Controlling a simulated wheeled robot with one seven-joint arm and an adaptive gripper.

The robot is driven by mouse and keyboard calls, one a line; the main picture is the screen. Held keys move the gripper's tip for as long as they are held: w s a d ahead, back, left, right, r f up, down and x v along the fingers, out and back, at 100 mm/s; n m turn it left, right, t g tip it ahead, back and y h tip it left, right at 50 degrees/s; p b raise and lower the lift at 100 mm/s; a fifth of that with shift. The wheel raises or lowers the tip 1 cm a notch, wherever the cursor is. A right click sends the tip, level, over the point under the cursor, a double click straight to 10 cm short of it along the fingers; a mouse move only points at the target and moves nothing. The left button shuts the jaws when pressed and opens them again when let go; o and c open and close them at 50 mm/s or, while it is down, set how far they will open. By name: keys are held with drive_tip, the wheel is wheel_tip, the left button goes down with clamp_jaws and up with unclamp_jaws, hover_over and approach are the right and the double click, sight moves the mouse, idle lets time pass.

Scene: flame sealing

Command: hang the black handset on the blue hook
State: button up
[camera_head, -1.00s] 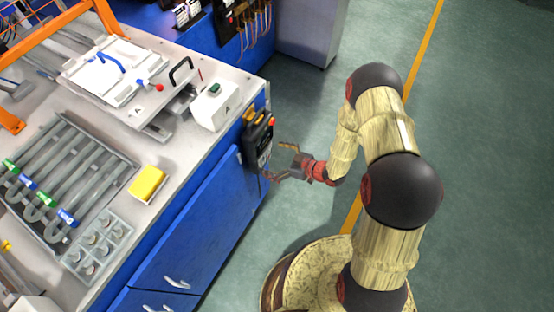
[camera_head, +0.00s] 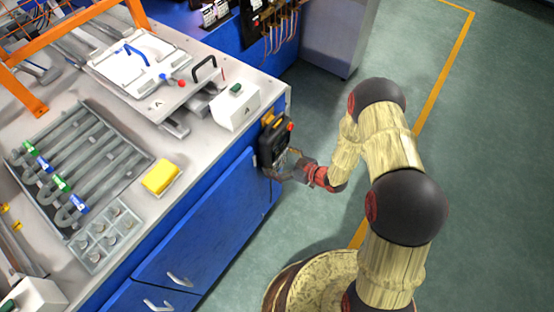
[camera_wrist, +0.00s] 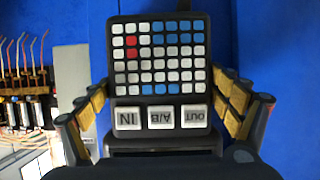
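The black handset (camera_head: 273,143) is against the blue side of the bench, near its right corner, with an orange-yellow part above it. In the wrist view its button grid (camera_wrist: 160,58) faces me, with upside-down lettering on three lower keys. My gripper (camera_head: 282,165) is at the handset's lower right in the head view. In the wrist view its padded fingers (camera_wrist: 163,90) are spread on both sides of the handset, close to its edges. Contact is unclear. The handset's back is hidden. I cannot make out a blue hook for certain.
The bench top (camera_head: 212,150) holds a white box with a green button (camera_head: 236,105), a yellow block (camera_head: 161,178), a pipe rack (camera_head: 85,165) and a grey tray (camera_head: 105,236). Blue doors (camera_head: 205,225) with handles lie below. Green floor (camera_head: 480,170) is open at right.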

drive_tip(key=c, duration=1.4)
drive_tip(key=shift+s+d, duration=0.15)
drive_tip(key=shift+s, duration=0.05)
drive_tip(key=o, duration=1.8)
drive_tip(key=shift+d, duration=0.1)
drive_tip(key=v, duration=1.1)
drive_tip(key=shift+s+d+r, duration=0.2)
drive_tip(key=shift+d+r, duration=0.05)
